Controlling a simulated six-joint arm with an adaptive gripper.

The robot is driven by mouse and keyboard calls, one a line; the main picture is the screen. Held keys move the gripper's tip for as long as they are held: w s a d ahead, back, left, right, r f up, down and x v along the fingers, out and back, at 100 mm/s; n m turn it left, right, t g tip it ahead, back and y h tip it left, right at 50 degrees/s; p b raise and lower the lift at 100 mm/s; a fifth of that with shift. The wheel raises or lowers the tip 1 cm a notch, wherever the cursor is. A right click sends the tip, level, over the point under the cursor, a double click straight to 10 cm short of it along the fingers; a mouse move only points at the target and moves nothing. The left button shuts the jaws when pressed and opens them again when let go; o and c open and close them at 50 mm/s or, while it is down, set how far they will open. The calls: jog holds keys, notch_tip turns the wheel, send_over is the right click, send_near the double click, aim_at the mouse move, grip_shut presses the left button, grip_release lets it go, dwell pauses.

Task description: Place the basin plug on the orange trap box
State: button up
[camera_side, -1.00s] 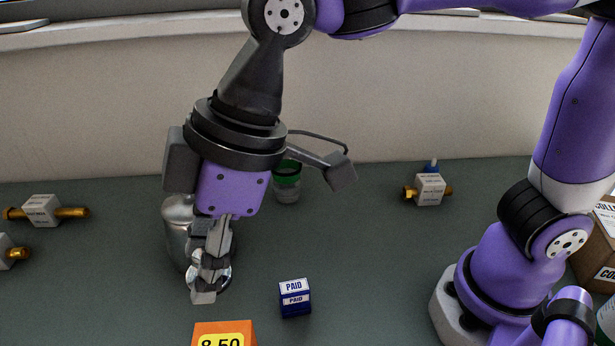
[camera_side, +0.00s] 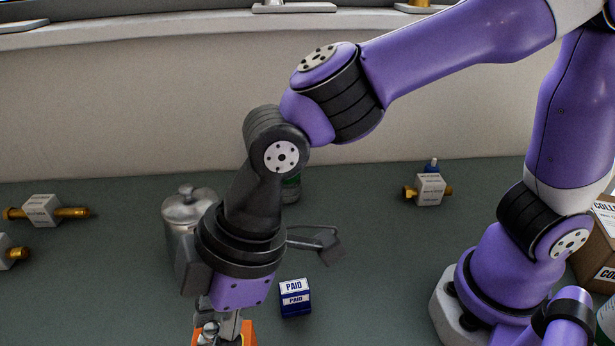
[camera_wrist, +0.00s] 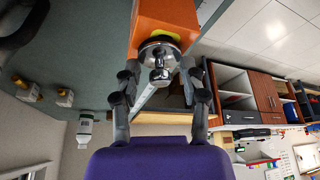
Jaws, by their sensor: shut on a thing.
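The basin plug (camera_wrist: 160,55) is a shiny chrome disc with a knob, held between the fingers of my gripper (camera_wrist: 160,88) in the wrist view. The orange trap box (camera_wrist: 165,13) shows right behind the plug there. Whether the plug touches the box I cannot tell. In the side view my gripper (camera_side: 222,328) points down at the bottom edge, in front of the orange box (camera_side: 250,334), which is mostly hidden. The plug is not clearly visible in that view.
A blue and white PAID box (camera_side: 295,297) stands just right of my gripper. A metal lidded pot (camera_side: 187,215) stands behind it. Brass fittings with white tags (camera_side: 42,211) lie at the left, and another (camera_side: 430,189) at the right. The middle right of the bench is clear.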

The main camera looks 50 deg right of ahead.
jog(key=o, duration=1.1)
jog(key=shift+f, duration=0.1)
jog(key=shift+o, duration=0.2)
jog(key=shift+r, duration=0.35)
jog(key=v, duration=1.1)
jog(key=d+f+m+t+h, duration=0.2)
jog(key=d+m, duration=0.4)
jog(key=d, duration=0.6)
jog(key=d+f+m+t+h, duration=0.1)
jog(key=d+f+m+h, duration=0.1)
jog(key=d+m, duration=0.5)
jog(key=d+f, duration=0.1)
jog(key=d, duration=0.4)
jog(key=shift+w+d+t, duration=0.2)
jog(key=shift+w+t, duration=0.2)
